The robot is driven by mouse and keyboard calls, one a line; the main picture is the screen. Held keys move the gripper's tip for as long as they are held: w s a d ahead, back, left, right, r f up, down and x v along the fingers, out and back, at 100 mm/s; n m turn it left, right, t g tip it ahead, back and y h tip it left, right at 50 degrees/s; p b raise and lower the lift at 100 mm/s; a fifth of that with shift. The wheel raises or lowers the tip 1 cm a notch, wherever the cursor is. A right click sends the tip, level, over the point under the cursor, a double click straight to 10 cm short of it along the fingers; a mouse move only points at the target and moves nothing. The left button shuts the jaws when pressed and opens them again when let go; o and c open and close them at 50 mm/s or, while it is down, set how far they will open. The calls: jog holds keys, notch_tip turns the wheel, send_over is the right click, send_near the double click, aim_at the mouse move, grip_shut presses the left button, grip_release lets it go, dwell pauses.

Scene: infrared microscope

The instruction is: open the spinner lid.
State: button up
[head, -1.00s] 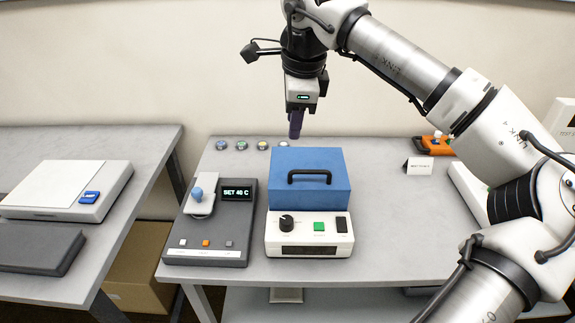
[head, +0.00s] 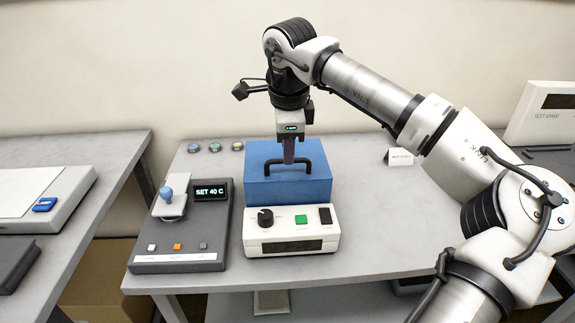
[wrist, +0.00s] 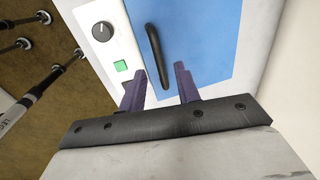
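The spinner has a blue lid (head: 262,190) with a black bar handle (head: 309,172) on top and a white front panel (head: 290,228). The lid lies closed on the body. My gripper (head: 288,160) points down over the lid, close to the handle. In the wrist view my gripper (wrist: 160,72) is open, its two purple fingers apart. The handle (wrist: 155,52) shows just beyond them, its lower end lying in line with the gap. The fingers hold nothing, and I cannot tell whether they touch the handle.
A white card (head: 399,157) stands to the right. The bench (head: 375,215) right of the spinner is clear.

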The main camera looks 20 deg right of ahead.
jog(key=shift+w+f+b, duration=0.2)
jog(key=shift+f+b, duration=0.1)
jog(key=shift+f, duration=0.7)
grip_shut()
